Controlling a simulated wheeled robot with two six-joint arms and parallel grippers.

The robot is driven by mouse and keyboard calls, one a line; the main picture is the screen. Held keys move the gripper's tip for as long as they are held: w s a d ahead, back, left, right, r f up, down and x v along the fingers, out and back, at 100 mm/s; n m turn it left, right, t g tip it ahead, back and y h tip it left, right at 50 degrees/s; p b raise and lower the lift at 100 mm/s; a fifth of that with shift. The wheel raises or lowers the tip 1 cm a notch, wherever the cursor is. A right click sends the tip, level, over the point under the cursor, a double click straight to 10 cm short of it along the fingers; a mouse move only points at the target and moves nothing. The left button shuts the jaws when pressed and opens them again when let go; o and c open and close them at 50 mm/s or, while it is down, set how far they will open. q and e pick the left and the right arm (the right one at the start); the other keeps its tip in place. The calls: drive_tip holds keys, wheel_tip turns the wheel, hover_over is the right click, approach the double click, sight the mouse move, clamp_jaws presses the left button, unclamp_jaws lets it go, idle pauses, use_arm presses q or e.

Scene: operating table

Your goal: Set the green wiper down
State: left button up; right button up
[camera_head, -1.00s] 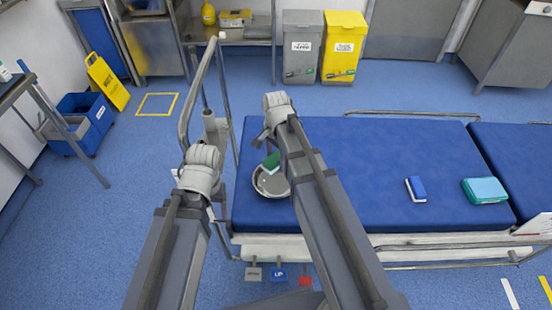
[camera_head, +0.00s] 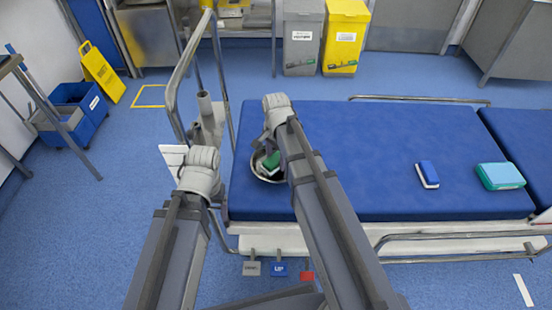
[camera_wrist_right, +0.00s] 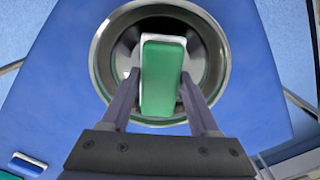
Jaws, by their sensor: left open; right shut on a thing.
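The green wiper (camera_head: 271,161) is a green block with a pale edge, held upright over a round steel bowl (camera_head: 258,175) at the left end of the blue bed. In the right wrist view the wiper (camera_wrist_right: 162,85) stands between the fingers of my right gripper (camera_wrist_right: 160,92), which is shut on it. The bowl's rim (camera_wrist_right: 103,70) surrounds it there. Whether the wiper touches the bowl's bottom cannot be told. My left gripper (camera_head: 200,160) is open and empty left of the bed; its fingertips are mostly hidden behind its wrist.
On the blue bed (camera_head: 370,150) lie a blue block (camera_head: 427,174) and a teal box (camera_head: 500,176) to the right. Metal poles and a rail (camera_head: 172,100) stand at the bed's left end. Grey (camera_head: 302,35) and yellow (camera_head: 345,35) bins stand behind. The bed's middle is clear.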

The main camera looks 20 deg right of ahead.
sight(276, 158)
drive_tip(key=shift+f, duration=0.15)
drive_tip(key=o, duration=1.3)
drive_tip(key=shift+c, duration=0.2)
wheel_tip(276, 158, up, 7)
drive_tip(key=p, duration=0.7)
drive_tip(key=shift+w, duration=0.1)
